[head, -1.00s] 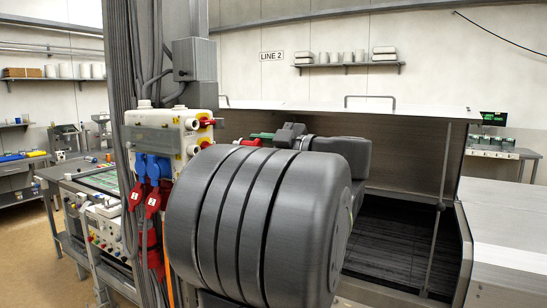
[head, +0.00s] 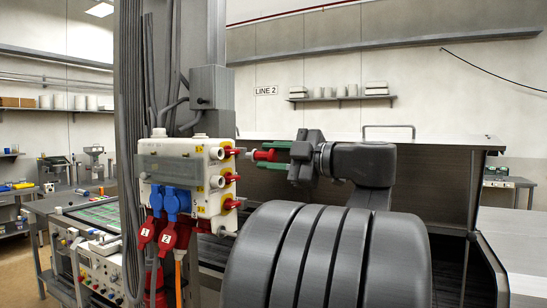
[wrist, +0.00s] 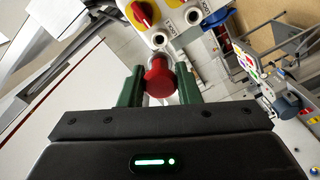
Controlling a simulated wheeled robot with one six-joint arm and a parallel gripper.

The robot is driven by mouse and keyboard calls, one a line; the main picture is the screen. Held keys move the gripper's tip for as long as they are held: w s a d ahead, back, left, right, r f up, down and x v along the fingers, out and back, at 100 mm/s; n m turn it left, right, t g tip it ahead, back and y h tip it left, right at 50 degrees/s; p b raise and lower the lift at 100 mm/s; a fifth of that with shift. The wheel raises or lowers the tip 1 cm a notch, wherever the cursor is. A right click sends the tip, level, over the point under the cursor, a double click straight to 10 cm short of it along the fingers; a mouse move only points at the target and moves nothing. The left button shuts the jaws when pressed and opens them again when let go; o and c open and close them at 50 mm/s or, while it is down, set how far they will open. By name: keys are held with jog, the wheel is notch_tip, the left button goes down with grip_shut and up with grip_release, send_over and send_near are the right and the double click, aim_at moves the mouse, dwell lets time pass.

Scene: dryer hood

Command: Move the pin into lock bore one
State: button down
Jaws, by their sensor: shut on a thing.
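The pin has a red head and a short grey tip. In the head view the pin (head: 263,155) points left at the box; in the wrist view its red head (wrist: 158,80) is between the green fingers. My gripper (head: 272,156) is shut on it, just right of the white and yellow lock box (head: 185,165). In the wrist view white-ringed bores show on the box, one bore (wrist: 160,40) straight beyond the pin and another bore (wrist: 193,16) up and right. The tip looks apart from the box. I cannot read which bore is one.
Red handles (head: 231,204) stick out of the box's right side, close to the pin. Blue plugs (head: 177,200) and red tags (head: 167,240) hang below. A grey column with cables (head: 130,120) stands at left. A metal hood (head: 430,190) lies behind my arm.

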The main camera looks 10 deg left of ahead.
aim_at(246, 155)
jog(key=shift+p+x, duration=0.35)
jog(key=shift+x, duration=2.5)
jog(key=shift+r+p, duration=0.1)
jog(key=shift+p, duration=0.55)
jog(key=shift+p+x, duration=0.5)
jog(key=shift+x, duration=1.05)
jog(key=c, duration=1)
grip_release()
jog(key=shift+a, duration=0.1)
